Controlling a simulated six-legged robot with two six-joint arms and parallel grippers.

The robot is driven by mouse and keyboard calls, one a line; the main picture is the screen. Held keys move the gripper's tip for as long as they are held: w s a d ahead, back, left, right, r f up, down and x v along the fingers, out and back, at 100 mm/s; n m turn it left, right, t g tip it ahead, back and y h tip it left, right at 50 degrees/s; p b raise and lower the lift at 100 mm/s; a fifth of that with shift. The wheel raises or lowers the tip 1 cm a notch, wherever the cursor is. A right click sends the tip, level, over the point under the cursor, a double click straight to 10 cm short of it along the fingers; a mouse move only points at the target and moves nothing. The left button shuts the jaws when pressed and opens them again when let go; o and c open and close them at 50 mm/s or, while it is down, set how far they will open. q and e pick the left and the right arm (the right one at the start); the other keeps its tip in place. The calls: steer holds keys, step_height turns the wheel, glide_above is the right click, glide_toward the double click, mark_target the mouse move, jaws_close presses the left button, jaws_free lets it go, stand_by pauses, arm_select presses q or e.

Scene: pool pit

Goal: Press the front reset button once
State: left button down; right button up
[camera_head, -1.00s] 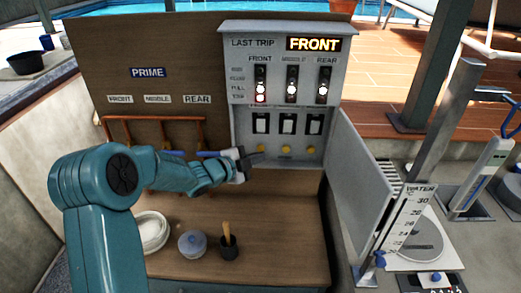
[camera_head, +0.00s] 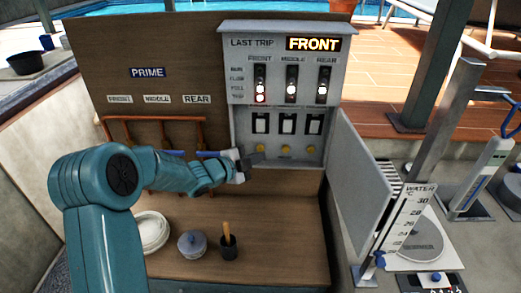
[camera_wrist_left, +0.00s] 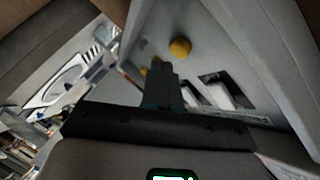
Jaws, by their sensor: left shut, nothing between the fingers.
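The grey control box (camera_head: 270,27) has an open door and a lit display (camera_head: 313,44) reading FRONT beside LAST TRIP. The front reset button (camera_head: 261,147) is a yellow knob at the left of a row of three, below the front switch (camera_head: 261,123). A large yellow knob, seemingly the same one, shows in the left wrist view (camera_wrist_left: 180,47). My left gripper (camera_head: 254,158) is shut and empty, just below and in front of that button. Its fingertips (camera_wrist_left: 160,66) look apart from the knob. My right gripper is out of view.
The open door (camera_head: 365,185) stands to the right of the box. Copper pipes (camera_head: 150,118) run behind the arm.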

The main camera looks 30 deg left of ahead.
arm_select(q)
steer(key=shift+w+a, duration=0.1)
stand_by(0.3)
steer(key=shift+w+a, duration=0.15)
steer(key=shift+w, duration=0.15)
steer(key=shift+w+a, duration=0.25)
steer(key=shift+w, duration=0.15)
stand_by(0.9)
steer(key=shift+s, duration=0.1)
steer(key=shift+s+d+b, duration=0.45)
steer(key=shift+s+b, duration=0.15)
steer(key=shift+s, duration=0.1)
